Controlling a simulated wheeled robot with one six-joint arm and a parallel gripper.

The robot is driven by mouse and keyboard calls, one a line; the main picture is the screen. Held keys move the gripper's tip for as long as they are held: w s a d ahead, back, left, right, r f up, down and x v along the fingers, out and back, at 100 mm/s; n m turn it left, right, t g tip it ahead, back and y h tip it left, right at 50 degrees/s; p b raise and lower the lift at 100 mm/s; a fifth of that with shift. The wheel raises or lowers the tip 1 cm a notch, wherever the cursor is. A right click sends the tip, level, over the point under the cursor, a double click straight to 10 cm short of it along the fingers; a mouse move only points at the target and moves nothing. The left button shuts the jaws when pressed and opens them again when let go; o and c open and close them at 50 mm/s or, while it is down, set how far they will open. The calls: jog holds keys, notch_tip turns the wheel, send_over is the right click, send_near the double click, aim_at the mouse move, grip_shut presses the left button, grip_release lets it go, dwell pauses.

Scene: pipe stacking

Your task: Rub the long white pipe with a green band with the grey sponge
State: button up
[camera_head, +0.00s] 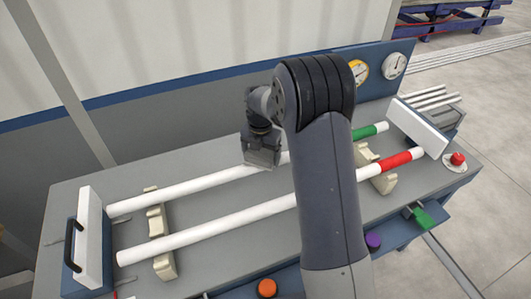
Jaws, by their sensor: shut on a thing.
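The long white pipe with a green band (190,185) lies on cradles across the grey bench, the farther of two pipes. Its green band (364,132) shows near its right end. My arm hides part of its right half. My gripper (262,158) is at the middle of this pipe, over or against it; whether it touches cannot be told. It is shut on a grey block that looks like the grey sponge (259,157), mostly hidden by the gripper and hard to tell from it.
A second white pipe with a red band (210,229) lies nearer, parallel. White end blocks stand at left (88,238) and right (418,126). A red button (457,158) sits at the right corner. Two gauges (394,66) stand at the back. Cream cradles (162,243) support the pipes.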

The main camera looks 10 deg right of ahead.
aim_at(250, 156)
jog(key=shift+s+a, duration=0.2)
jog(key=shift+a, duration=0.7)
jog(key=shift+s+a, duration=0.15)
jog(key=shift+a, duration=0.7)
jog(key=shift+s+a+f, duration=0.1)
jog(key=shift+s+a, duration=0.1)
jog(key=shift+a, duration=0.7)
jog(key=shift+s+a, duration=0.2)
jog(key=shift+a, duration=0.7)
jog(key=shift+r+p, duration=1.95)
jog(key=shift+r, duration=1.1)
notch_tip(250, 156, up, 3)
jog(key=shift+r+p, duration=0.1)
jog(key=shift+p, duration=0.95)
